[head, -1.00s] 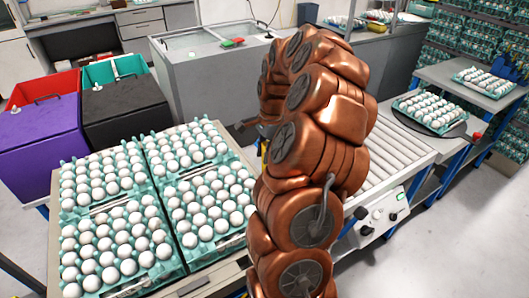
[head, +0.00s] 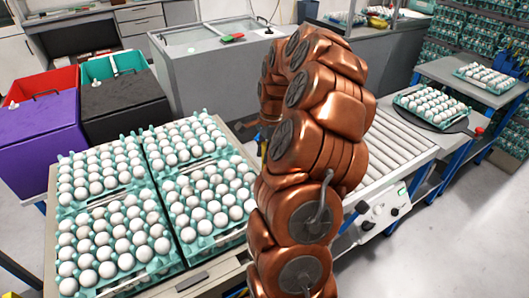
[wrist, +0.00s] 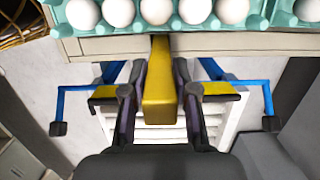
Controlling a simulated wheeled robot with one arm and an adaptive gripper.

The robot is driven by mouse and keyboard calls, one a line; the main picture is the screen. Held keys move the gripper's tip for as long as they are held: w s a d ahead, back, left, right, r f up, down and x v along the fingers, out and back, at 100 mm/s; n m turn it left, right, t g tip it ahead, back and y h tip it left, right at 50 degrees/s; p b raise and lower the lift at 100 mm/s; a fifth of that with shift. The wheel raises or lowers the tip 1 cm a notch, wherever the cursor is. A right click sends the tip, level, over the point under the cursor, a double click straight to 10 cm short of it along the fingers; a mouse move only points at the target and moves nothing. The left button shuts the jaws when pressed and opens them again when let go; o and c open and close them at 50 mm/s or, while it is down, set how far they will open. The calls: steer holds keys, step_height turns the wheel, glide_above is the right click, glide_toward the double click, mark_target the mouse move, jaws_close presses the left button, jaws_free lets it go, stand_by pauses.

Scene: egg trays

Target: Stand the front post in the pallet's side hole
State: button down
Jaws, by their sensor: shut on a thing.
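In the wrist view a yellow post (wrist: 158,85) lies between the fingers of my gripper (wrist: 162,98), which is shut on it. The post's far end reaches the beige side of the pallet (wrist: 95,46), below a row of eggs; I cannot tell whether it touches. The side hole is not visible. In the head view the pallet (head: 52,215) carries several teal egg trays (head: 187,228). There my copper arm hides most of the gripper and the post; only a small dark and yellow bit shows at the arm's left edge.
A roller conveyor (head: 393,150) runs just right of my arm. A grey chest (head: 205,90) stands behind the pallet, with a black bin (head: 120,108) and a purple bin (head: 40,132) at back left. Blue legs (wrist: 82,78) show under the pallet edge. Floor at the right is clear.

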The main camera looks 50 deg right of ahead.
steer(key=shift+f+b, duration=0.4)
steer(key=shift+f, duration=0.6)
steer(key=shift+f+b, duration=0.4)
steer(key=shift+b, duration=0.05)
steer(key=c, duration=0.8)
jaws_free()
steer(key=r, duration=0.4)
steer(key=d+r, duration=0.1)
steer(key=r, duration=0.7)
steer(key=shift+s+d, duration=0.3)
steer(key=shift+d, duration=0.1)
